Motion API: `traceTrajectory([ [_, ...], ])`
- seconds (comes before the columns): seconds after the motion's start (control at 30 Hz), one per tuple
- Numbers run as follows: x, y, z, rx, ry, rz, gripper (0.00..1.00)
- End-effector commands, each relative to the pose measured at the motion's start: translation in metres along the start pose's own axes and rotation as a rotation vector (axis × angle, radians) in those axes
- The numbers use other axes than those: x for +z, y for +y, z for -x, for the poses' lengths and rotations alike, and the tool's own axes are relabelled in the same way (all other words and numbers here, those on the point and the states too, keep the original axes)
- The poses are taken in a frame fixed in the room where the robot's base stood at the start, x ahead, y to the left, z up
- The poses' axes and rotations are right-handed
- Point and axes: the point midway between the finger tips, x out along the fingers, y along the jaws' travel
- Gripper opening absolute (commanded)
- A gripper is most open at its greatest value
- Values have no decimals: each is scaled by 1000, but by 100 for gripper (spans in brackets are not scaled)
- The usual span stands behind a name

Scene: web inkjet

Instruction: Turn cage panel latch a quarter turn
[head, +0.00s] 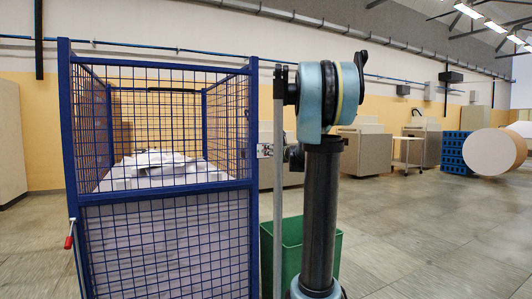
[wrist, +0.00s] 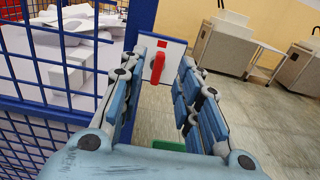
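The cage panel latch is a red handle (wrist: 157,68) on a pale plate (wrist: 170,52) beside the cage's blue corner post (wrist: 141,22). In the wrist view the handle stands nearly upright. My gripper (wrist: 170,66) is open, with its blue-padded fingers spread and the handle visible between them, nearer the left finger. Nothing is held, and I cannot tell whether a finger touches the handle. In the head view the blue mesh cage (head: 165,185) stands left of my arm. The red handle cannot be made out there, and my arm hides most of my gripper.
White paper (head: 155,160) lies inside the cage. Another red handle (head: 69,242) is on its left post. A green bin (head: 292,245) stands behind my arm. Grey cabinets (head: 365,150), blue crates (head: 455,150) and a big roll (head: 490,152) are farther back. Floor at right is clear.

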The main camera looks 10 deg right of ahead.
Motion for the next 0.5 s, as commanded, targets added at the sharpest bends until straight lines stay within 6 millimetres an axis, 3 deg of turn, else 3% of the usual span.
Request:
traceTrajectory([
  [0.2,0,0,-31,1,0,0,31],
  [0.5,0,0,-51,-1,0,0,31],
])
